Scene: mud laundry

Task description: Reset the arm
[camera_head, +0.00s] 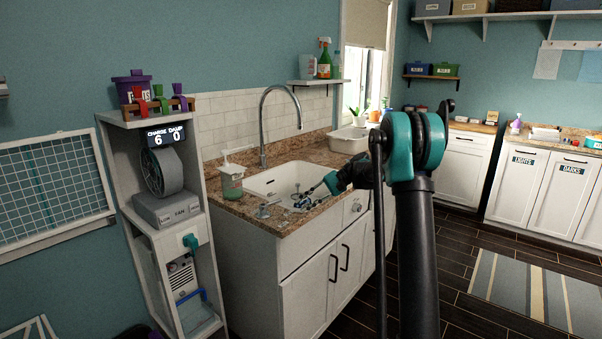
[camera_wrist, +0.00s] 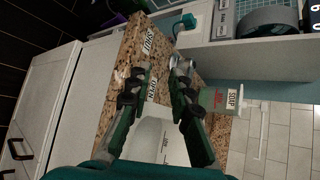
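My gripper (camera_head: 301,200) is at the end of my black and teal arm and reaches left over the white sink (camera_head: 268,186). In the wrist view my gripper (camera_wrist: 160,72) has its two dark green fingers spread apart, with bare speckled counter (camera_wrist: 118,78) and a small label seen between them. Nothing is held. A small metal knob (camera_head: 263,211) stands on the counter's front left corner. It also shows in the wrist view (camera_wrist: 180,61), close to one fingertip; I cannot tell whether they touch.
A shelf unit with a round fan (camera_head: 162,172) stands left of the counter. A white tub (camera_head: 348,140) sits behind my arm. The floor around the striped rug (camera_head: 535,290) is clear.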

